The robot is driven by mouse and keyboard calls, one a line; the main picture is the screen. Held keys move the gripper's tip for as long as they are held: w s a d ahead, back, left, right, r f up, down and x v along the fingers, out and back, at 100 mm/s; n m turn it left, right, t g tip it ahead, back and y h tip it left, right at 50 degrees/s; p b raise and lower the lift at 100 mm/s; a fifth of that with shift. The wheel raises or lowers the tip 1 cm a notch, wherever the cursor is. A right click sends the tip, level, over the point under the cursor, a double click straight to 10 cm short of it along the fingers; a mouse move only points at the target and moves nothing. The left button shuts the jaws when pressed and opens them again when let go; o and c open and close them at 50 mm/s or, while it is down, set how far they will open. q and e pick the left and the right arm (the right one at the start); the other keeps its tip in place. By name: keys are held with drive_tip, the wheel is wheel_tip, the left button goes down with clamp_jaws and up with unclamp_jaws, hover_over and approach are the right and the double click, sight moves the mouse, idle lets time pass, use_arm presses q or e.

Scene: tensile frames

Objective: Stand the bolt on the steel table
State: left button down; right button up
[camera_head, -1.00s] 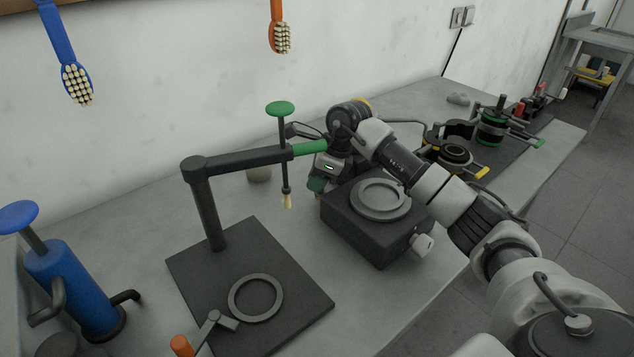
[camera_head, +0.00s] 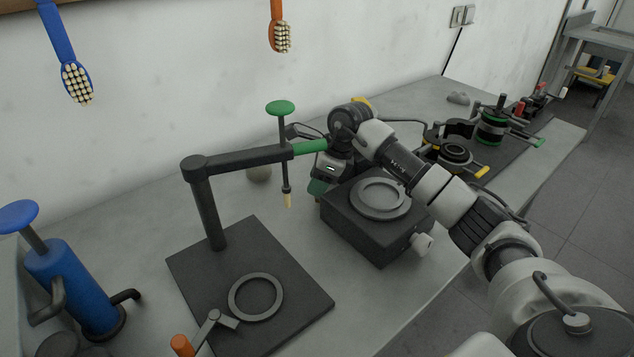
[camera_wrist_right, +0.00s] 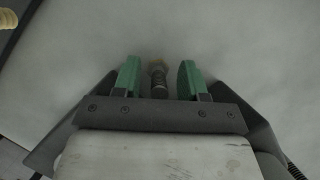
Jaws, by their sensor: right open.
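In the right wrist view a small bolt (camera_wrist_right: 158,84) with a dark shank and a tan end sits between my two green fingers. My right gripper (camera_wrist_right: 158,76) is open, with a gap on both sides of the bolt. Whether the bolt stands or lies on the pale surface I cannot tell. In the head view my right gripper (camera_head: 318,186) is low over the steel table (camera_head: 370,305), just left of a dark box fixture. The bolt cannot be made out there. My left gripper is not in view.
A dark press stand (camera_head: 207,215) with a green-topped rod reaches close to my right gripper. The box fixture (camera_head: 345,225) with a ring stands right beside it. A rounded grey object (camera_head: 258,173) lies behind the stand. A blue cylinder (camera_head: 72,285) is at left.

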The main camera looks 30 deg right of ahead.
drive_tip(key=v, duration=1.1)
drive_tip(key=shift+r, duration=0.2)
